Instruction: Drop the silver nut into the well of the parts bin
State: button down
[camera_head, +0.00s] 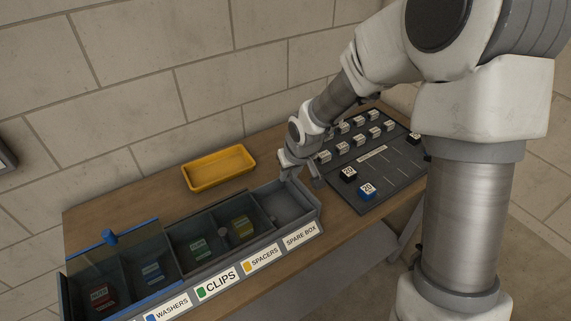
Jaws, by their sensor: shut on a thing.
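My gripper (297,177) points down over the right end of the long grey compartment bin (313,211), above the bare compartment behind the "SPARE BOX" label. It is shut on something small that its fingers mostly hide. I take this to be the silver nut, but I cannot make out its shape. No silver nut shows clearly elsewhere. A shallow yellow tray (220,167) stands on the table behind the bin, to the left of my gripper, and looks empty. I cannot tell which of the two containers is the parts bin.
The bin's other compartments hold red, blue, green and yellow labelled items. A clear lid with a blue knob (109,237) covers the left end. A dark board (385,175) with several numbered blocks lies to the right. The wooden table (135,195) is bare left of the tray.

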jog(key=shift+s+f, duration=0.15)
jog(key=shift+f, duration=0.1)
notch_tip(320, 180, down, 6)
jog(key=b, duration=0.4)
jog(key=shift+r+b, duration=0.25)
jog(key=shift+b, duration=0.15)
jog(key=c, duration=0.6)
grip_release()
jog(key=p+v, duration=0.4)
jog(key=v, duration=1.3)
jog(key=shift+r, duration=0.2)
jog(key=shift+d, duration=0.1)
